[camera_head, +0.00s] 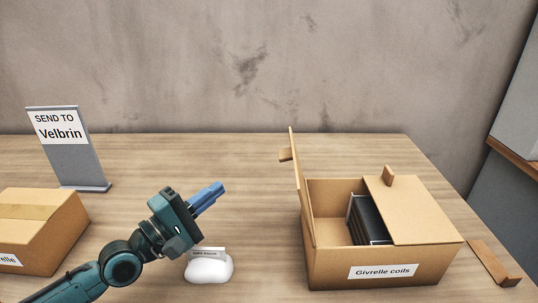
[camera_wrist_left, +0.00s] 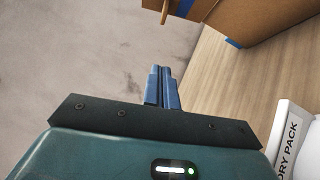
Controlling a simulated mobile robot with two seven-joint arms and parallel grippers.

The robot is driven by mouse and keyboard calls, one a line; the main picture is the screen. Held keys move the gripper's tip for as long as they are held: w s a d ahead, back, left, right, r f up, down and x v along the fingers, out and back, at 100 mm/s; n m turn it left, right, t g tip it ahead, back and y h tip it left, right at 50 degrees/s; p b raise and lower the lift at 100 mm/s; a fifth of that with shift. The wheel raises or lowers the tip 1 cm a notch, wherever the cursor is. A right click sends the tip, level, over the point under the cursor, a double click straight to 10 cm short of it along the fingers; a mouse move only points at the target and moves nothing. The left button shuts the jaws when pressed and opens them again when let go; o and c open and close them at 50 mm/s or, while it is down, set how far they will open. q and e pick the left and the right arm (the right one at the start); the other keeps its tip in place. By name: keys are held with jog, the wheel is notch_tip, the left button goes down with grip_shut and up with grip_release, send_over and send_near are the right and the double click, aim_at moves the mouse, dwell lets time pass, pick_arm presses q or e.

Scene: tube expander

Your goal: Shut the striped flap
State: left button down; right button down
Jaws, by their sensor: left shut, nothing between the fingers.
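An open cardboard box (camera_head: 375,270) labelled "Givrelle coils" stands on the right of the table. Its left flap (camera_head: 301,190) stands nearly upright, seen almost edge-on, with a small tab on its outer side. Its right flap (camera_head: 410,212) lies flat over the right half, with a tab standing on it. Dark items (camera_head: 368,220) show inside the opening. My left gripper (camera_head: 208,197) is shut and empty, left of the box and apart from it. Its blue fingers (camera_wrist_left: 163,88) show in the left wrist view, near brown cardboard (camera_wrist_left: 225,18) bearing a blue patch.
A white pack (camera_head: 209,267) with a small label card lies below my left gripper. Another cardboard box (camera_head: 38,240) is at the left, before a grey "SEND TO Velbrin" sign (camera_head: 75,160). A wooden piece (camera_head: 494,262) lies at far right. The table's back middle is clear.

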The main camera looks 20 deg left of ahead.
pick_arm(q)
jog(key=w+d+r+p, duration=0.3)
jog(key=w+d+p, duration=0.1)
jog(key=w+d, duration=0.4)
jog(key=shift+w+p, duration=0.3)
jog(key=shift+w, duration=0.2)
pick_arm(e)
jog(key=shift+s+d+r+g+h, duration=0.15)
jog(key=shift+s+d+r, duration=0.1)
jog(key=shift+r, duration=0.15)
jog(key=shift+s+d+r+g+h, duration=0.15)
jog(key=shift+s+d+r, duration=0.1)
jog(key=shift+r, duration=0.15)
pick_arm(q)
jog(key=shift+w+d, duration=0.1)
jog(key=shift+w, duration=0.05)
pick_arm(e)
jog(key=shift+r, duration=0.2)
